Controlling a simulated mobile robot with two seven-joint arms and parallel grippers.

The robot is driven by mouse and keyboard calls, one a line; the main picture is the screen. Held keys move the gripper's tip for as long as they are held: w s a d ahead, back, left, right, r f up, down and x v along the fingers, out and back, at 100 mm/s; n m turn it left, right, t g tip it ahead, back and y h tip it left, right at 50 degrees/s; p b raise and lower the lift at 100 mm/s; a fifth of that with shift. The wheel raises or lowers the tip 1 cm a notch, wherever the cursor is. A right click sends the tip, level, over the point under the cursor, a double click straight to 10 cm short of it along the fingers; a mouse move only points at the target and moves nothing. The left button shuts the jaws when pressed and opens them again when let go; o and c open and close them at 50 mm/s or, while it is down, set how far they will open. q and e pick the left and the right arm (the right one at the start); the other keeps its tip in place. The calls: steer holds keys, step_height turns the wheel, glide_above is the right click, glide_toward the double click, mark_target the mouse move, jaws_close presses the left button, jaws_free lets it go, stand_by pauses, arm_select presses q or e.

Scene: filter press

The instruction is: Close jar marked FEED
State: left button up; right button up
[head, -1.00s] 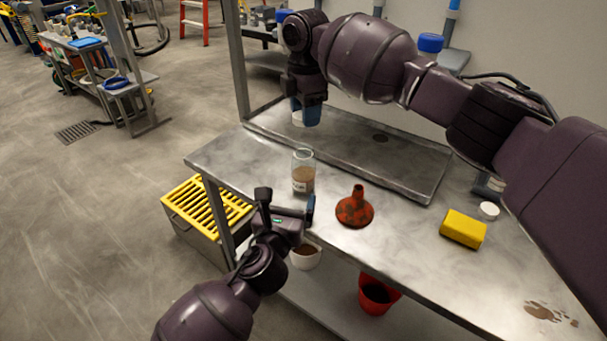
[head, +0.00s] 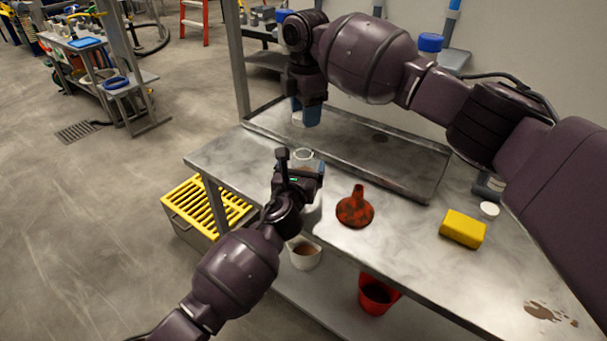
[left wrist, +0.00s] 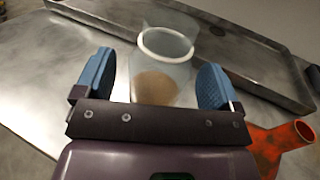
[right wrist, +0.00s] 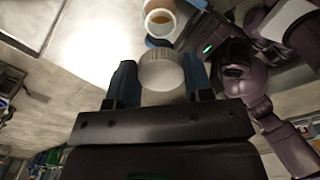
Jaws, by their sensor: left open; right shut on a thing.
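An open glass jar (head: 304,156) with brown contents stands upright on the metal bench; its label is hidden now. My left gripper (head: 308,176) is open at the jar. In the left wrist view, its blue fingers (left wrist: 155,78) stand on both sides of the jar (left wrist: 158,84), with gaps visible. My right gripper (head: 306,112) is shut on a white ribbed lid (right wrist: 162,72), held above the bench, behind the jar in the head view. The lid also shows in the head view (head: 298,120). The right wrist view shows the jar's open mouth (right wrist: 160,20) beyond the lid.
A rusty red funnel (head: 355,209) stands right of the jar. A yellow sponge (head: 462,229) and another white lid (head: 489,210) lie farther right. A shallow metal tray (head: 420,184) lies behind. A white cup (head: 304,258) and red bucket (head: 375,295) are below the bench top.

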arm_select(q)
steer(key=shift+w, duration=0.3)
steer(key=c, duration=1.4)
arm_select(e)
steer(key=shift+f, duration=2.45)
steer(key=shift+f, duration=0.15)
steer(key=shift+f, duration=0.75)
steer(key=shift+f, duration=0.6)
